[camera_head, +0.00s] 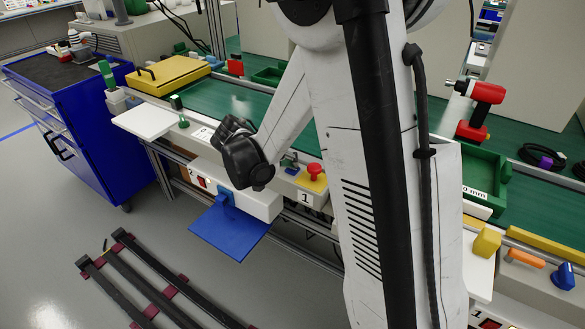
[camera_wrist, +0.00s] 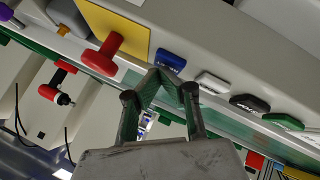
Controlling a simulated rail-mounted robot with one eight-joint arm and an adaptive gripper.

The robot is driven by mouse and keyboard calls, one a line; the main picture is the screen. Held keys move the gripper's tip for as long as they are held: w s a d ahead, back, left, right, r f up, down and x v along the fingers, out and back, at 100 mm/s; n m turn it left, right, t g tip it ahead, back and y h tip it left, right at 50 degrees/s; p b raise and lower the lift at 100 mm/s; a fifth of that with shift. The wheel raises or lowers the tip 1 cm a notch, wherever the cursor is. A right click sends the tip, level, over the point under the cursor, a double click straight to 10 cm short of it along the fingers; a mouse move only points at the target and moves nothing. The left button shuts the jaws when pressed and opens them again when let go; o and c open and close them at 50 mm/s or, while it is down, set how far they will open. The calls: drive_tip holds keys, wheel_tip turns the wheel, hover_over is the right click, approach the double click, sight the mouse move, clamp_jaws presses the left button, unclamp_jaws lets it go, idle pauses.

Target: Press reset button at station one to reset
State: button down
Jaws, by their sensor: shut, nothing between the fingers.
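The station one panel (camera_head: 305,196) is a pale box marked 1, partly covered by my arm in the head view. A red mushroom button (camera_head: 314,171) stands on top of it. In the wrist view a red mushroom button (camera_wrist: 103,54) sits on a yellow plate. Beside it are a blue button (camera_wrist: 170,60), a white button (camera_wrist: 212,83), a black button (camera_wrist: 249,104) and a green button (camera_wrist: 283,121). Their lettering is too blurred to read surely. My gripper (camera_wrist: 160,73) is shut and empty, its tips just by the blue button; I cannot tell whether they touch.
A green conveyor (camera_head: 220,106) runs behind the panels. A red power tool (camera_head: 477,107) stands at the right. A blue cart (camera_head: 85,135) stands at the left, and dark rails (camera_head: 150,290) lie on the floor.

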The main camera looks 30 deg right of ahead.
drive_tip(key=shift+r+p, duration=0.35)
drive_tip(key=shift+r, duration=0.35)
drive_tip(key=shift+r+p, duration=1.6)
drive_tip(key=shift+r, duration=0.9)
drive_tip(key=shift+s+a+r, duration=0.1)
drive_tip(key=shift+r, duration=0.1)
drive_tip(key=s+a+r+n+t+y+p, duration=0.1)
drive_tip(key=s+a+r+n+t+y, duration=0.2)
drive_tip(key=s+a+r, duration=0.4)
drive_tip(key=s+a+r+n+t+y+p, duration=0.2)
drive_tip(key=s+a+r+y, duration=0.4)
drive_tip(key=s+a, duration=0.3)
drive_tip(key=shift+s+r+n+t, duration=0.5)
drive_tip(key=shift+s+n, duration=0.7)
drive_tip(key=shift+s, duration=1.1)
